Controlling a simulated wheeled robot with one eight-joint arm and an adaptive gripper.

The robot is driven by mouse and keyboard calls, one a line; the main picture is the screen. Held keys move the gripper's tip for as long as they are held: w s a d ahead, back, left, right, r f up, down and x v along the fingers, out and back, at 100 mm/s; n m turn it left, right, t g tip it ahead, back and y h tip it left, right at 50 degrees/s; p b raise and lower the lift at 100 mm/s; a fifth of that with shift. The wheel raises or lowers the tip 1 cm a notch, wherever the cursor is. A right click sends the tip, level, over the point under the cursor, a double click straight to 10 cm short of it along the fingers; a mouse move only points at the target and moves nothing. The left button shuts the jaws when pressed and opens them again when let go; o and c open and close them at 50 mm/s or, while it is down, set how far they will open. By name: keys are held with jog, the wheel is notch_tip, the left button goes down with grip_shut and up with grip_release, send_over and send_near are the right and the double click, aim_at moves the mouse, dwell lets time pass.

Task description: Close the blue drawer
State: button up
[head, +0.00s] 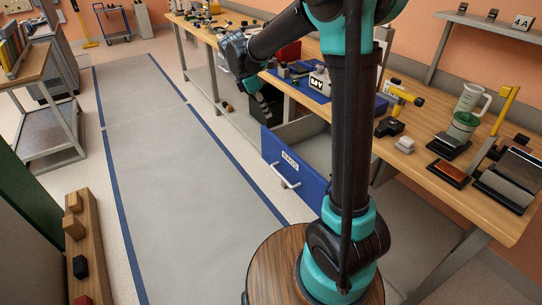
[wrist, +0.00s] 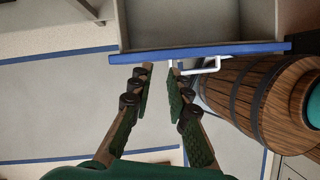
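The blue drawer (head: 296,177) is pulled out from under the wooden workbench. Its blue front carries a white label and a pale bar handle (head: 286,181), and its grey inside looks empty. In the wrist view the drawer's blue front edge (wrist: 240,49) runs across the top, with the handle (wrist: 207,68) below it. My gripper (head: 263,110) is above and beyond the drawer's left end in the head view. In the wrist view my gripper (wrist: 161,70) points at the drawer front. Its fingers are apart with nothing between them. The right fingertip is close to the handle's left end; contact is unclear.
The workbench (head: 410,150) holds tools, a beaker (head: 465,110) and a blue mat (head: 300,86). A grey floor lane with blue borders (head: 170,160) lies clear to the left. A wooden barrel-like body (wrist: 262,98) is close to the handle's right in the wrist view.

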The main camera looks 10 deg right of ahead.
jog(key=a+f+n, duration=0.1)
jog(key=a+f, duration=0.1)
jog(key=f, duration=0.1)
jog(key=a+f+n, duration=0.1)
jog(key=a+f, duration=0.2)
jog(key=f, duration=0.1)
jog(key=a+f+n+t, duration=0.1)
jog(key=a+f, duration=0.2)
jog(key=shift+w+f, duration=0.15)
jog(key=shift+w, duration=0.1)
grip_shut()
jog(key=shift+y, duration=0.3)
jog(key=shift+w+d+f, duration=0.6)
jog(key=shift+d+f, duration=0.5)
jog(key=shift+f, duration=0.5)
jog(key=shift+w+d+f, duration=0.55)
jog(key=shift+d+f, duration=0.55)
jog(key=shift+f, duration=0.5)
jog(key=shift+w+d+f, duration=0.6)
jog(key=shift+d+f, duration=0.5)
jog(key=shift+f, duration=0.5)
jog(key=w+d, duration=0.4)
jog(key=d, duration=0.4)
jog(key=w+d, duration=0.4)
jog(key=d, duration=0.4)
jog(key=w+d, duration=0.4)
jog(key=d, duration=0.4)
jog(key=shift+w, duration=0.25)
jog(key=shift+a, duration=0.2)
